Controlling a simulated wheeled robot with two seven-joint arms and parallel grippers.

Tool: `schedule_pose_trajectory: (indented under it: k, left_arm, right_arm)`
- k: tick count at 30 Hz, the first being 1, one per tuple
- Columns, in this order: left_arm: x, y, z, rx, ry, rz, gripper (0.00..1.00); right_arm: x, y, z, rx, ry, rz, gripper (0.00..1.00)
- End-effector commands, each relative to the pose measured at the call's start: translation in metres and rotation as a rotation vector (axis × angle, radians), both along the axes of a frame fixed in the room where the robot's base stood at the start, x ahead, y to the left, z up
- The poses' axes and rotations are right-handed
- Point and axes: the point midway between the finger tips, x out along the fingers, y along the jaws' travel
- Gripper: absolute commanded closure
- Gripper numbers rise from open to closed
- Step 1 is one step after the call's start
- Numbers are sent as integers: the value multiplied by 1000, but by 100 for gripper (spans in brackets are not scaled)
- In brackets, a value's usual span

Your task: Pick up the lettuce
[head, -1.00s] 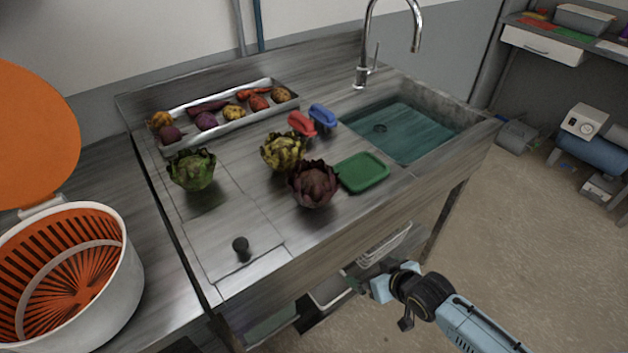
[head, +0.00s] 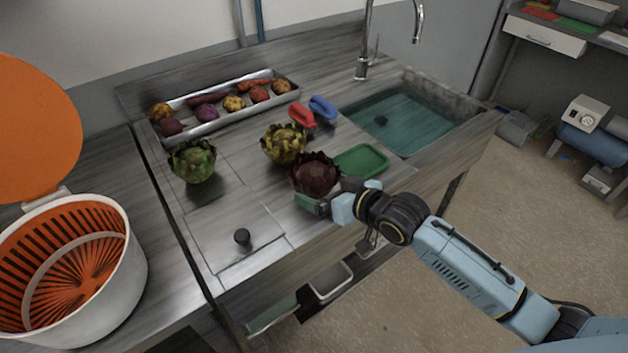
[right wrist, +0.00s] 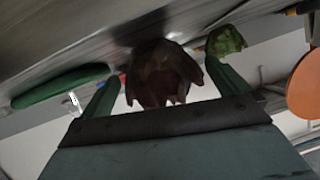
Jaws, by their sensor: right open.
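Three leafy, artichoke-like heads stand on the steel counter; I cannot tell which is the lettuce. The dark red head (head: 314,170) is nearest the front edge, the yellow-green head (head: 283,143) is behind it, and the green head (head: 192,161) is to the left. My right gripper (head: 324,193) is open at the near side of the dark red head. In the right wrist view the dark red head (right wrist: 160,75) shows between the two open green fingers (right wrist: 162,76), not gripped. The green head (right wrist: 226,41) shows beyond the right finger. My left gripper is out of view.
A green dish (head: 362,160) lies close right of the dark red head. Red (head: 301,116) and blue (head: 322,108) items, a vegetable tray (head: 238,121) and a sink (head: 408,122) lie behind. A white-and-orange spinner (head: 125,290) stands left. The front-left counter is clear apart from a black knob (head: 242,237).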

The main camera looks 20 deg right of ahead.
Motion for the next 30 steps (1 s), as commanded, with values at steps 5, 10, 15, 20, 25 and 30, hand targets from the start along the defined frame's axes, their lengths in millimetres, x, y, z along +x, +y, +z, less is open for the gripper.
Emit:
schedule_pose_trajectory:
  k: [5, 10, 15, 20, 25, 30]
  left_arm:
    - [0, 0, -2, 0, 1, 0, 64]
    - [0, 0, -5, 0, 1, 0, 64]
    - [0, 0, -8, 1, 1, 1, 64]
    - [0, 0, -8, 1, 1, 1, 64]
    - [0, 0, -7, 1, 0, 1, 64]
    - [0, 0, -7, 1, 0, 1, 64]
  right_arm:
    - [11, 3, -3, -1, -1, -1, 0]
    - [36, 8, -8, 0, -3, -1, 0]
    - [50, 16, -16, -1, 0, 0, 0]
    - [52, 17, -17, -2, -1, 0, 0]
    - [52, 17, -17, -2, -1, 1, 7]
    - [52, 17, -17, -2, -1, 0, 29]
